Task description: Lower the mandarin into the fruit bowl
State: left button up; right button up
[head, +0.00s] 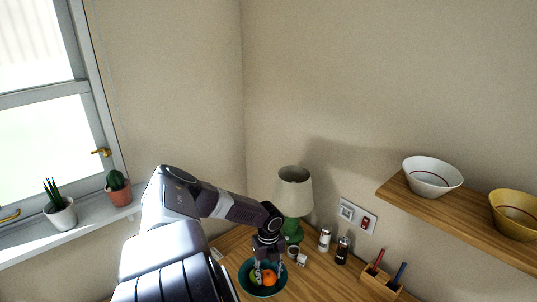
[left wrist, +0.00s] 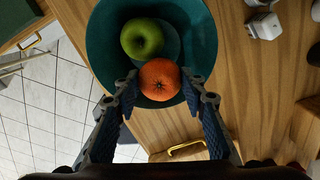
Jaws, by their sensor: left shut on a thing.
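The orange mandarin (left wrist: 160,79) is between the fingertips of my left gripper (left wrist: 160,90) in the left wrist view. It also shows in the head view (head: 269,277). My left gripper (head: 266,264) is shut on it, pointing down over the bowl. The teal fruit bowl (left wrist: 203,42) is behind the mandarin in the wrist view and on the wooden counter in the head view (head: 280,291). A green apple (left wrist: 142,38) lies in the bowl beside the mandarin. I cannot tell whether the mandarin touches the bowl. My right gripper is not in view.
A green lamp (head: 293,196) stands behind the bowl. A white shaker (head: 324,239), a dark shaker (head: 342,250) and a wooden pen holder (head: 379,283) are to the right. Above them, a shelf (head: 462,222) carries a white bowl (head: 432,178) and a yellow bowl (head: 515,214).

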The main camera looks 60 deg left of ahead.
aim_at(268, 273)
pick_arm(q)
jog(key=shift+f+b, duration=0.45)
jog(key=shift+f, duration=0.2)
dwell(0.3)
jog(key=o, duration=1.2)
jog(key=shift+o, duration=0.2)
jog(key=shift+r, duration=0.1)
notch_tip(268, 273, up, 12)
